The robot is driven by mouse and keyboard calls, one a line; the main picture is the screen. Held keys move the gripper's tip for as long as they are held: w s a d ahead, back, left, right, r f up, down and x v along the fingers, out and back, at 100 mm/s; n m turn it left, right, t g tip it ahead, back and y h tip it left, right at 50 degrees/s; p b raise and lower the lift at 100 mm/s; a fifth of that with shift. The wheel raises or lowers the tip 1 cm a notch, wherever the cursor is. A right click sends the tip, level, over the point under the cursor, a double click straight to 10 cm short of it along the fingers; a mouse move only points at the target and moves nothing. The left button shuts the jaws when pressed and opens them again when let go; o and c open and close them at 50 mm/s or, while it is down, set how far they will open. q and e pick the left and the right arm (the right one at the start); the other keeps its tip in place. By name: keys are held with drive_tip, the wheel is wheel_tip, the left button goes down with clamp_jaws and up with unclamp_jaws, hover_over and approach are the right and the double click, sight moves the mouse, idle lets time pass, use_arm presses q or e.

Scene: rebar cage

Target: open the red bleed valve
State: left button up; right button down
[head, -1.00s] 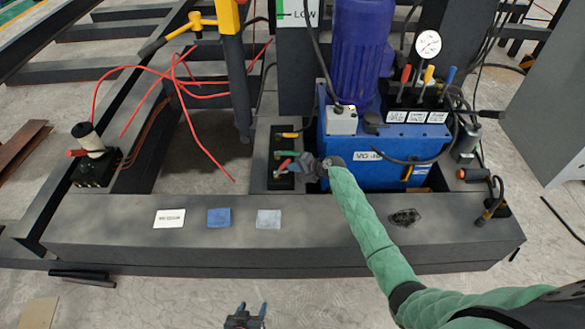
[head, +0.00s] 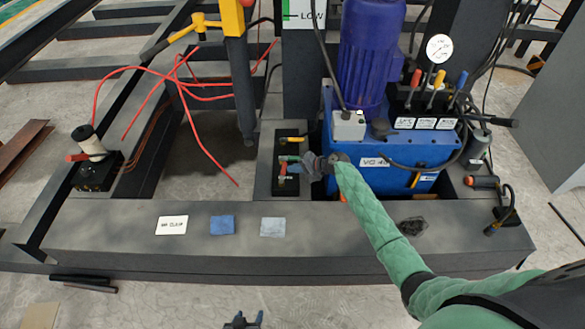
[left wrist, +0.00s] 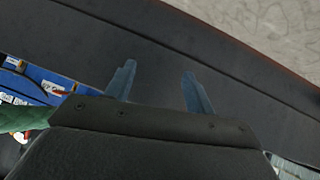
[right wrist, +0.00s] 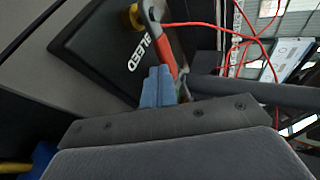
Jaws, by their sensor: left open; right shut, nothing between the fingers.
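The red bleed valve handle (right wrist: 163,42) rises from a black block (right wrist: 105,45) lettered BLEED in the right wrist view. In the head view the block (head: 286,188) sits left of the blue pump unit, with the red handle (head: 283,171) small on it. My right gripper (head: 293,165) is at the handle; its blue fingers (right wrist: 158,84) are shut with nothing between them, close beside the handle's lower end. Whether they touch it I cannot tell. My left gripper (head: 242,321) is open and empty at the bottom edge; its fingers show apart in the left wrist view (left wrist: 158,88).
The blue pump unit (head: 375,150) with coloured levers stands right of the block. Red wires (head: 195,130) loop at the left and behind the valve. A joystick box (head: 95,172) stands at the far left. The beam's front top (head: 120,232) holds a few flat pads.

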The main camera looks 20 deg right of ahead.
use_arm(q)
drive_tip(key=shift+g, duration=0.6)
drive_tip(key=shift+s+a+f, duration=0.2)
drive_tip(key=shift+s+f, duration=1.25)
drive_tip(key=shift+s, duration=0.1)
use_arm(e)
drive_tip(key=shift+w+a, duration=0.35)
drive_tip(key=shift+w, duration=0.15)
use_arm(q)
drive_tip(key=shift+r+p, duration=0.15)
drive_tip(key=shift+p, duration=0.15)
use_arm(e)
drive_tip(key=shift+s+r, duration=0.1)
drive_tip(key=shift+s, duration=0.1)
use_arm(q)
drive_tip(key=shift+w+r+p, duration=0.2)
drive_tip(key=shift+r+p, duration=0.2)
drive_tip(key=shift+r, duration=0.1)
use_arm(e)
drive_tip(key=shift+s, duration=0.6)
